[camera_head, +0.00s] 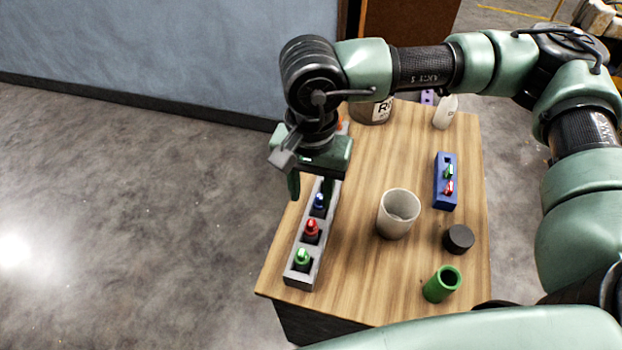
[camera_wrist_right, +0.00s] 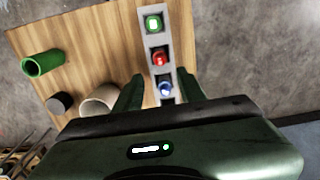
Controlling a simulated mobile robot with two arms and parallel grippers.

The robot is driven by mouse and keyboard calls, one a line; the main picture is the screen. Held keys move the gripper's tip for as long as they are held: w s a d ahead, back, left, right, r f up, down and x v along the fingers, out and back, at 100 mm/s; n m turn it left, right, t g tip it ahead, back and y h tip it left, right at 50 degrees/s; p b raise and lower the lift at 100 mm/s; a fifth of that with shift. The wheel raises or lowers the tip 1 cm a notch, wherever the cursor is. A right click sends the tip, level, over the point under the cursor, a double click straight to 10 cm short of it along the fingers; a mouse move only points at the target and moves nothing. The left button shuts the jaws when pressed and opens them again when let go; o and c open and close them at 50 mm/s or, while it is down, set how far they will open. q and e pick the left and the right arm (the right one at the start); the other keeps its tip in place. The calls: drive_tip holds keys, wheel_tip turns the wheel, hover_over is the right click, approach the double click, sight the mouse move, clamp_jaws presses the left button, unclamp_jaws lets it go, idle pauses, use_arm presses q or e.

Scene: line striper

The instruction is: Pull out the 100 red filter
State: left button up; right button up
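A red filter (camera_head: 311,230) stands in the middle slot of a long grey rack (camera_head: 301,279), between a green filter (camera_head: 302,258) and a blue filter (camera_head: 319,202). The red filter also shows in the right wrist view (camera_wrist_right: 159,57). No number is readable on it. My right gripper (camera_head: 312,192) is open and empty, pointing down over the far end of the rack. In the right wrist view its fingers (camera_wrist_right: 160,94) are spread on either side of the rack near the blue filter (camera_wrist_right: 166,88), apart from the red one. My left gripper is not in view.
On the wooden table (camera_head: 350,270) stand a pale cup (camera_head: 398,215), a black cap (camera_head: 458,239), a green tube (camera_head: 442,284) and a blue block (camera_head: 445,190) holding small green and red pieces. A white bottle (camera_head: 445,113) and a labelled can (camera_head: 372,111) stand at the back.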

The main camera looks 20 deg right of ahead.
sight(311, 222)
wheel_tip(311, 222, down, 3)
drive_tip(key=shift+s+r+b, duration=0.1)
drive_tip(key=shift+b, duration=0.5)
wheel_tip(311, 222, down, 3)
drive_tip(key=shift+f+b, duration=0.1)
drive_tip(key=shift+b, duration=0.55)
wheel_tip(311, 222, down, 3)
drive_tip(key=b, duration=0.3)
drive_tip(key=shift+r, duration=0.2)
drive_tip(key=shift+f+b, duration=0.3)
drive_tip(key=shift+b, duration=0.25)
drive_tip(key=shift+f+b, duration=0.2)
drive_tip(key=shift+b, duration=0.1)
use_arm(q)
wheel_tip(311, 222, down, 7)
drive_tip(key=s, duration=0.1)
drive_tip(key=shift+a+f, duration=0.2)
use_arm(e)
drive_tip(key=shift+r, duration=0.1)
use_arm(q)
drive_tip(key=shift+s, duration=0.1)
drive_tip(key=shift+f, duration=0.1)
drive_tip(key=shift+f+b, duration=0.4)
drive_tip(key=shift+b, duration=0.05)
